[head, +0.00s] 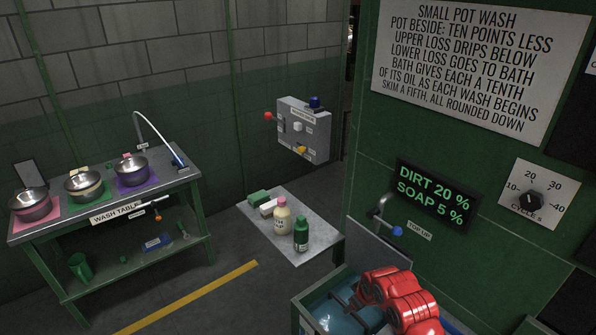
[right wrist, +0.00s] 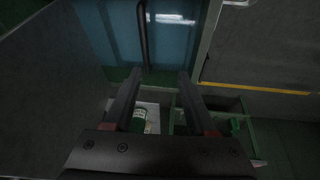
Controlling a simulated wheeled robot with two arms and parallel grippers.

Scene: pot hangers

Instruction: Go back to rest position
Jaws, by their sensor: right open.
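My right gripper shows in the right wrist view (right wrist: 160,74) with its two dark fingers apart and nothing between them. In the head view my red right arm reaches over the blue-water bath (head: 300,312) at the bottom right. The dark finger parts there are small and partly hidden by the arm. My left gripper is not in view.
A grey shelf (head: 318,236) holds a cream bottle (head: 281,217), a green bottle (head: 301,236) and blocks. A wash table (head: 110,212) with three metal bowls stands at left. A green wall with a tap (head: 383,206) rises beside the bath. Floor between is clear.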

